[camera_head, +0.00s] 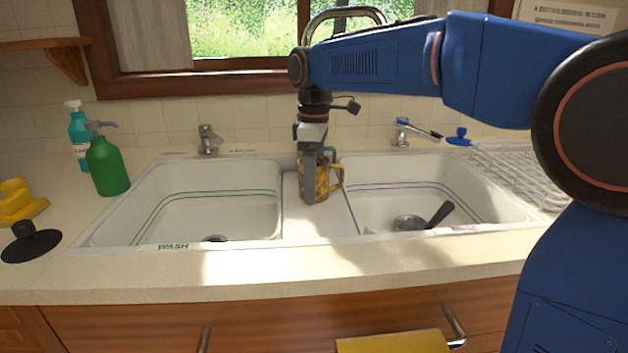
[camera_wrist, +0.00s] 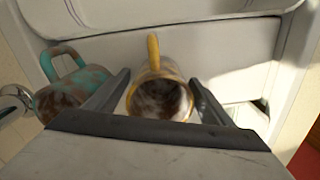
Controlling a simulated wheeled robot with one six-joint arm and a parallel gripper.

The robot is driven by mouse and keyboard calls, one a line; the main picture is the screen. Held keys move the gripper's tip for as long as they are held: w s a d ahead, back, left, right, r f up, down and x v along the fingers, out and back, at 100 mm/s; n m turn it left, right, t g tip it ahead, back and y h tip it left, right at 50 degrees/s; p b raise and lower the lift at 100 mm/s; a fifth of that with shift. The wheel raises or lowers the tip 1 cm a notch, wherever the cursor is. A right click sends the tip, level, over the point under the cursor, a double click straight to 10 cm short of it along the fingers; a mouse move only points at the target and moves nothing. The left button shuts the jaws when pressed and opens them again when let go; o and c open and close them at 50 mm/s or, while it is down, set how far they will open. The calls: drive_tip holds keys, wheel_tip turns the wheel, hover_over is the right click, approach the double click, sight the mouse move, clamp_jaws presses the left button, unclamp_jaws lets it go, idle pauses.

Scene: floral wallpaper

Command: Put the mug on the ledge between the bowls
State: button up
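A yellow mug with brown patches (camera_head: 325,183) stands upright on the white ledge (camera_head: 291,222) between the two sink bowls, its handle to the right. My gripper (camera_head: 308,190) points down at it, one finger in front of its near side. In the wrist view the yellow mug (camera_wrist: 160,97) lies between my two spread fingers (camera_wrist: 160,85), with narrow gaps appearing at both sides. A teal and brown mug (camera_wrist: 72,92) is left of the fingers there. In the head view it is mostly hidden behind my gripper and the yellow mug.
The left bowl (camera_head: 205,210) looks empty; the right bowl (camera_head: 390,200) holds a dark-handled pan (camera_head: 409,223). A tap (camera_head: 208,140) stands behind the left bowl. A green bottle (camera_head: 108,166) stands at left, a wire rack (camera_head: 515,170) at right. The ledge's front part is clear.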

wheel_tip(320, 180, up, 12)
drive_tip(key=shift+r, duration=0.15)
idle(0.7)
